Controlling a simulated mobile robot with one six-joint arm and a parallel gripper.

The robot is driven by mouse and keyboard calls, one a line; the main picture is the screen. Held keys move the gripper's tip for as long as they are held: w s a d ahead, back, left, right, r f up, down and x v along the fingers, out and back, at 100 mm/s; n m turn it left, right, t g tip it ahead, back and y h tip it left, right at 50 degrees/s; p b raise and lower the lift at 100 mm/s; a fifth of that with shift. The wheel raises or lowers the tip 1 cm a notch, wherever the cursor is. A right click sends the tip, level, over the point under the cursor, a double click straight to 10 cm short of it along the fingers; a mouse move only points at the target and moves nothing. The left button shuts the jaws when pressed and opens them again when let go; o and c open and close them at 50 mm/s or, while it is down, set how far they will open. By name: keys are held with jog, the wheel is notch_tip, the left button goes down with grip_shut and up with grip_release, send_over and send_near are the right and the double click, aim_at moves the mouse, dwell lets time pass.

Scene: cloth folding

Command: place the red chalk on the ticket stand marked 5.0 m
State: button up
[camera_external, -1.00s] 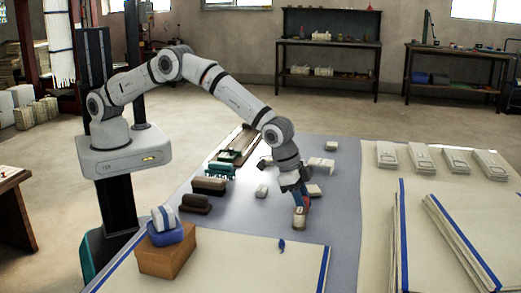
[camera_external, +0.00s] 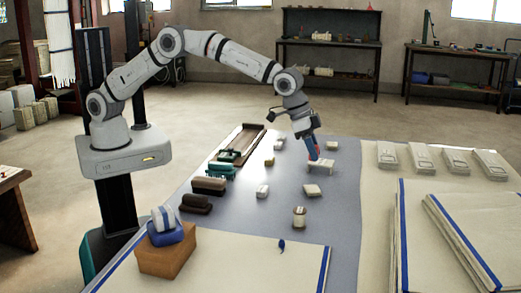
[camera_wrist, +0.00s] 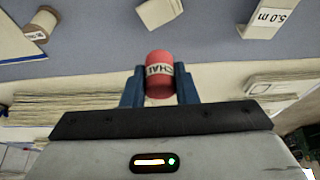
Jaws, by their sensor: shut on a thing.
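The red chalk (camera_wrist: 158,84) is a short red cylinder with a white lettered band. My gripper (camera_wrist: 160,74) is shut on it, one blue finger on each side, in the wrist view. The white ticket stand marked 5.0 m (camera_wrist: 268,18) shows at the upper right of the wrist view, apart from the chalk and cut by the frame edge. In the external view my gripper (camera_external: 313,154) is raised over the far part of the table, near a white stand (camera_external: 320,167). I cannot tell which stand there bears the 5.0 m mark.
Other small white blocks (camera_external: 262,191) are spread about. Dark brushes (camera_external: 209,185) and a green-ended tool lie at left. Stacked cloths (camera_external: 425,240) fill the right side.

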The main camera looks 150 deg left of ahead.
jog(key=s+a+r+n, duration=0.2)
jog(key=s+a+n, duration=0.1)
jog(key=s+a, duration=0.85)
jog(key=shift+g+y, duration=0.3)
jog(key=shift+g, duration=0.2)
jog(key=f, duration=0.1)
jog(key=s+f, duration=0.1)
jog(key=f, duration=0.3)
jog(key=shift+s+d+f, duration=0.2)
jog(key=shift+s+d, duration=0.2)
jog(key=shift+f+p, duration=0.3)
jog(key=shift+f, duration=1.8)
jog(key=shift+f, duration=0.25)
jog(key=o, duration=1)
jog(key=shift+r, duration=0.1)
